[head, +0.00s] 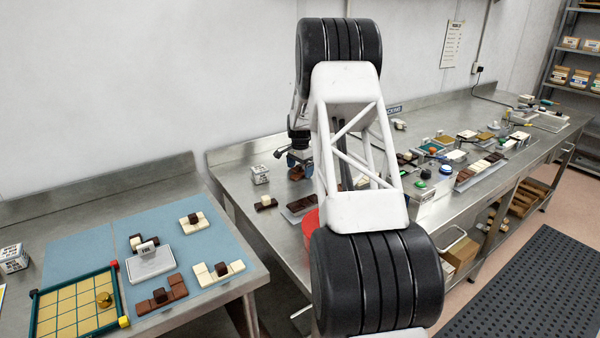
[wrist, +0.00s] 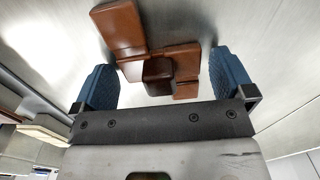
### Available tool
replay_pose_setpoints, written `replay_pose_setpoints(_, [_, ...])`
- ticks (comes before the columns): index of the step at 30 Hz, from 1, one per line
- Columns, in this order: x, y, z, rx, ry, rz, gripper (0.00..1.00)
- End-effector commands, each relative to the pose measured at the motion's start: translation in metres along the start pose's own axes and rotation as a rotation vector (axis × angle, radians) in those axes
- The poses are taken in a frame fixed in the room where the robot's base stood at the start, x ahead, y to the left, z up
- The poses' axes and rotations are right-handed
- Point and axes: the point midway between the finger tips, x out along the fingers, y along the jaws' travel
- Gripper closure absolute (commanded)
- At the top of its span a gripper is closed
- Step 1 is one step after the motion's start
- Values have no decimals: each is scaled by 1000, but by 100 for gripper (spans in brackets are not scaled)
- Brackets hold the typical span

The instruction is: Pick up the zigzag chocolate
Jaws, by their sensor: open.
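A brown chocolate (wrist: 120,27) with a stepped, zigzag-like outline lies on the metal bench in the wrist view. A darker brown block (wrist: 158,69) sits on its middle. My gripper (wrist: 163,78) is open, with one blue finger on each side of the chocolate's near part. In the head view my gripper (head: 298,160) is low over the far bench, behind my arm. A small brown piece (head: 296,173) shows under it, partly hidden by the fingers.
A dark chocolate (head: 266,203) and a white labelled block (head: 260,174) stand left of my gripper. A red container (head: 310,230) is partly behind my arm. A blue mat (head: 75,250) with several chocolates and a green-framed grid tray (head: 37,318) lies on the near bench.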

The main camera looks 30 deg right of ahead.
Motion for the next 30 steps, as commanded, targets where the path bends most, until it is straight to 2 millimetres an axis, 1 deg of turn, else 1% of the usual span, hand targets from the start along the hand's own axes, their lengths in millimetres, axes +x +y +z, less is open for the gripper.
replay_pose_setpoints(14, [0, 0, 0, 0, 0, 0, 0])
replay_pose_setpoints(17, [0, 0, 0, 0, 0, 0, 14])
replay_pose_setpoints(21, [0, 0, 0, 0, 0, 0, 35])
replay_pose_setpoints(24, [0, 0, 0, 0, 0, 0, 49])
replay_pose_setpoints(30, [-1, 0, 0, 0, 0, 0, 50])
